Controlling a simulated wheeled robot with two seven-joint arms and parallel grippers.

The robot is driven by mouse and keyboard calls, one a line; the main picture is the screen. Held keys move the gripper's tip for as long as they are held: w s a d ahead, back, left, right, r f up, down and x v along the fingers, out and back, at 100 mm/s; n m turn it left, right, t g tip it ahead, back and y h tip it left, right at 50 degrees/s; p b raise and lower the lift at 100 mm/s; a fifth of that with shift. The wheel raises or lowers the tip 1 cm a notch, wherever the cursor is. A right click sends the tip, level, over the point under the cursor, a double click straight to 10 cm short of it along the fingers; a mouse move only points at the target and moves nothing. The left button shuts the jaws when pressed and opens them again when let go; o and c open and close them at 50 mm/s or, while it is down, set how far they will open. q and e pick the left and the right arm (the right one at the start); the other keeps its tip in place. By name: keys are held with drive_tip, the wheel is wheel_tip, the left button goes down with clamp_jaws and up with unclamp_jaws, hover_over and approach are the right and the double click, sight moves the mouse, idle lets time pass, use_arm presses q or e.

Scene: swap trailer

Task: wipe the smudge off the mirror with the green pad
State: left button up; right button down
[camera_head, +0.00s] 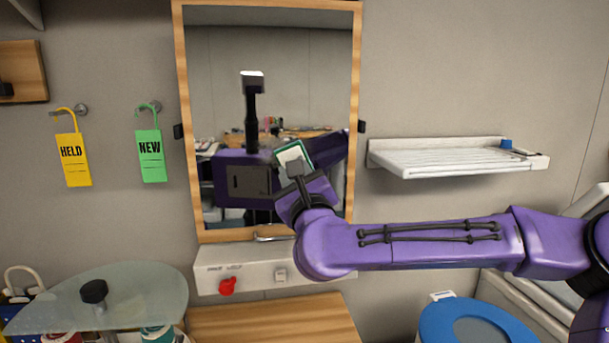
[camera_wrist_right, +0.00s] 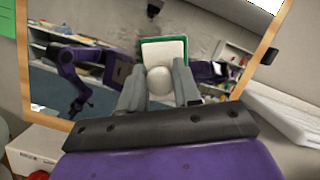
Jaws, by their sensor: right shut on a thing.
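The mirror (camera_head: 222,70) hangs on the wall in a wooden frame, and it fills much of the right wrist view (camera_wrist_right: 110,50). My right gripper (camera_head: 297,170) is in front of its lower right part. In the right wrist view the gripper (camera_wrist_right: 159,88) is shut on the pale round knob of the green pad (camera_wrist_right: 184,44). The pad has a white back and a green rim, and it also shows in the head view (camera_head: 306,152). I cannot tell whether it touches the glass. A faint grey patch beside the pad may be the smudge (camera_wrist_right: 201,47).
A white slatted shelf (camera_head: 445,158) juts out right of the mirror. Yellow (camera_head: 73,160) and green (camera_head: 151,156) tags hang left.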

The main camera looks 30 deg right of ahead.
sight(301, 152)
drive_tip(key=shift+w+a+b, duration=0.65)
drive_tip(key=shift+w+a, duration=0.45)
drive_tip(key=shift+a, duration=2.75)
drive_tip(key=d, duration=0.1)
drive_tip(key=s+d+r, duration=0.1)
drive_tip(key=d, duration=0.1)
drive_tip(key=d+r, duration=0.1)
drive_tip(key=d, duration=0.1)
drive_tip(key=shift+s+d+r+b, duration=0.1)
drive_tip(key=shift+s+d+b, duration=0.1)
drive_tip(key=shift+b, duration=0.2)
drive_tip(key=shift+s+d+b, duration=0.2)
drive_tip(key=shift+s+d, duration=0.05)
drive_tip(key=shift+d, duration=0.45)
drive_tip(key=shift+s+d+b, duration=0.15)
drive_tip(key=shift+s+d, duration=0.05)
drive_tip(key=shift+d, duration=0.5)
drive_tip(key=shift+s+d+b, duration=0.2)
drive_tip(key=shift+d+b, duration=0.1)
drive_tip(key=shift+d, duration=0.45)
drive_tip(key=shift+w+a+b, duration=0.2)
drive_tip(key=shift+a+b, duration=0.55)
drive_tip(key=shift+a, duration=0.1)
drive_tip(key=shift+w+a, duration=0.4)
drive_tip(key=shift+a, duration=0.9)
drive_tip(key=shift+w+a, duration=0.35)
drive_tip(key=shift+a, duration=1)
drive_tip(key=shift+w+a, duration=0.4)
drive_tip(key=shift+a, duration=0.9)
